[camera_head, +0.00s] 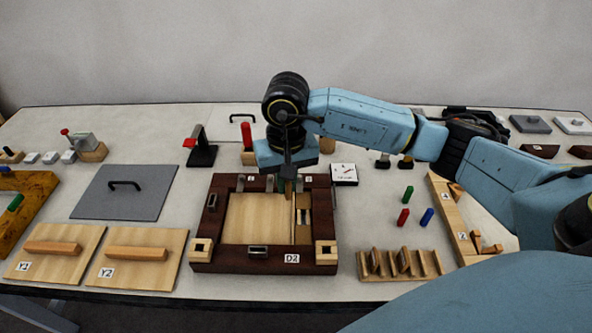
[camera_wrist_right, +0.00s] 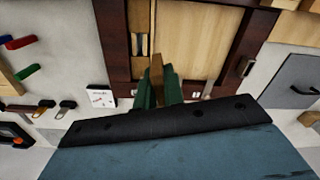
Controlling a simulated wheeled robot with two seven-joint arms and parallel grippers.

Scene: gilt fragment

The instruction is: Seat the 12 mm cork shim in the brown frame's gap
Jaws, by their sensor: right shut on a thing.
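The brown frame (camera_head: 209,255), labelled D2, lies on the table around a pale wood panel (camera_head: 255,217). A narrow gap (camera_head: 294,220) runs along the panel's right side, with small wooden pieces beside it. The frame also shows in the right wrist view (camera_wrist_right: 116,50). My right gripper (camera_head: 288,186) is above the frame's far side, near the gap's far end. Its green fingers (camera_wrist_right: 158,88) are shut on a thin tan piece, which looks like the cork shim (camera_wrist_right: 157,70); its thickness marking cannot be read. The shim's lower end is hard to see against the frame. My left gripper is out of view.
A slotted wooden rack (camera_head: 373,272) with upright slats stands right of the frame. An angled wooden holder (camera_head: 446,212) is further right.

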